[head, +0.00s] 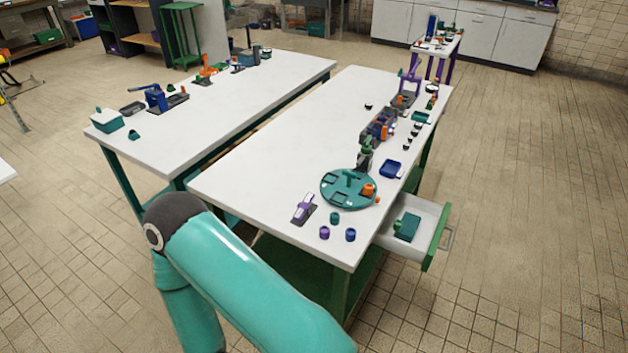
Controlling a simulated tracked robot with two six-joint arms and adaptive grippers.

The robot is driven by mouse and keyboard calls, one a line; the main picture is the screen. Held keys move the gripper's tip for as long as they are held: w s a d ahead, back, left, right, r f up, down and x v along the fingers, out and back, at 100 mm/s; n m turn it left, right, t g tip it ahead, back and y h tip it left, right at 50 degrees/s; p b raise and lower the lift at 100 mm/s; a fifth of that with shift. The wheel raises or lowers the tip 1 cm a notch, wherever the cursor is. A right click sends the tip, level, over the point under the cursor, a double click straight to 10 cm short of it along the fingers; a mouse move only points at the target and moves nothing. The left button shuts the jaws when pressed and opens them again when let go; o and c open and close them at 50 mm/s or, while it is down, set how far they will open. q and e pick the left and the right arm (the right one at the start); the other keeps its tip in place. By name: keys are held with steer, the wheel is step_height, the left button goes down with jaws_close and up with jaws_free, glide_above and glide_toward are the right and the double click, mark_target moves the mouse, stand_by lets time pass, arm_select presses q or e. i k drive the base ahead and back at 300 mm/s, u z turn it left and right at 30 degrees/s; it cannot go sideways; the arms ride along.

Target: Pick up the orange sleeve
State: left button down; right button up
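A small orange piece (368,190) sits on the right side of a round teal plate (336,202) near the front of the closer white table. It may be the orange sleeve, but it is too small to tell its shape. A smaller orange bit shows just beside the plate's right edge. Three small cylinders stand in front of the plate: a teal one (335,218), a purple one (324,233) and a blue one (350,235). Neither of my grippers is in view. A teal link of my own arm fills the bottom middle.
The closer white table (270,165) is clear on its left half. A purple clamp-like piece (304,208) lies left of the cylinders. An open drawer (424,217) with a teal block juts out at right. A second white table (225,105) stands behind left. Floor at right is free.

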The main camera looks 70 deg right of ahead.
mark_target(368, 188)
steer(key=z, duration=0.4)
steer(key=k, duration=0.7)
steer(key=z, duration=0.85)
steer(key=k, duration=0.6)
steer(key=z, duration=0.9)
steer(key=i, duration=1.3)
steer(key=u, duration=0.5)
